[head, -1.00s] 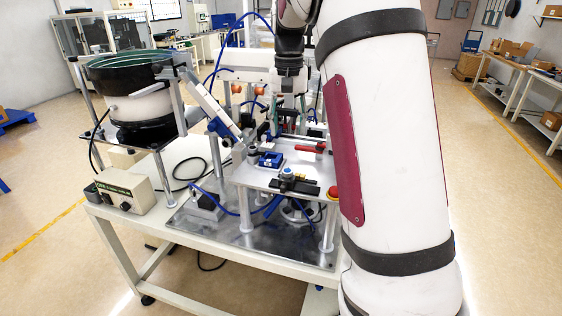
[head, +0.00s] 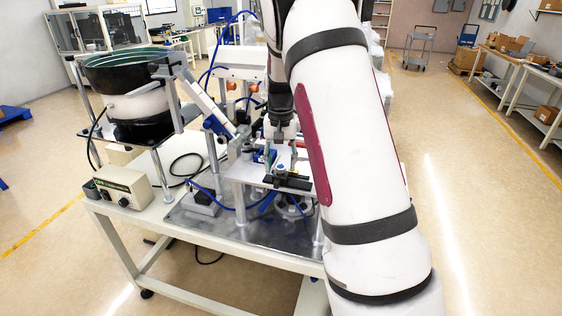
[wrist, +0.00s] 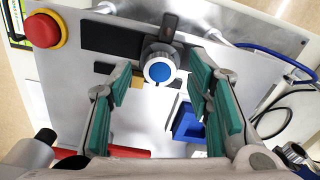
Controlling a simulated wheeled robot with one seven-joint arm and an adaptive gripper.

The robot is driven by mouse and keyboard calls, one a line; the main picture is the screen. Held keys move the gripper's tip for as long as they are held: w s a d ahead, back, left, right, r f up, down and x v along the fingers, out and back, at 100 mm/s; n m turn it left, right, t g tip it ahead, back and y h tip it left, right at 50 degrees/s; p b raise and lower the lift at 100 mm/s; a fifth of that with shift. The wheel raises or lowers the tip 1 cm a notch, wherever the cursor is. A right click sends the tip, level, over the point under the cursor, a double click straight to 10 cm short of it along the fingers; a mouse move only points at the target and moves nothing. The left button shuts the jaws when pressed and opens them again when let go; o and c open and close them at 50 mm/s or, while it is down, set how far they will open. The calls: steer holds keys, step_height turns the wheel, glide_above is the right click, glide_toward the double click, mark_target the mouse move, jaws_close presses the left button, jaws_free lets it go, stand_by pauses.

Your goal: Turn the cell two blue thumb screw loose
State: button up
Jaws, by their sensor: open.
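The blue thumb screw (wrist: 158,70) shows in the wrist view as a round knob with a bright blue centre and a silver rim. It stands on a dark bar on the white plate (wrist: 60,88). In the head view the screw (head: 280,169) is small, in front of my gripper. My gripper (wrist: 162,90) is open, with green pads on both fingers. The knob shows between and just beyond the fingertips, and neither pad appears to touch it. In the head view my gripper (head: 280,150) hangs over the plate, and my arm hides the plate's right part.
A red emergency button (wrist: 43,30) sits at the plate's corner. A blue block (wrist: 187,122) lies beside the right finger. A bowl feeder (head: 135,95) and a control box (head: 122,187) stand to the left. Blue hoses run around the plate.

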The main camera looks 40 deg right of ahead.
jaws_close()
steer(key=n, duration=0.4)
steer(key=shift+n, duration=0.3)
steer(key=n, duration=0.3)
steer(key=shift+n, duration=0.3)
steer(key=n, duration=0.4)
steer(key=shift+r+p, duration=0.1)
steer(key=shift+p, duration=0.3)
steer(key=shift+n+p, duration=0.4)
steer(key=shift+n, duration=1.5)
steer(key=shift+a, duration=0.1)
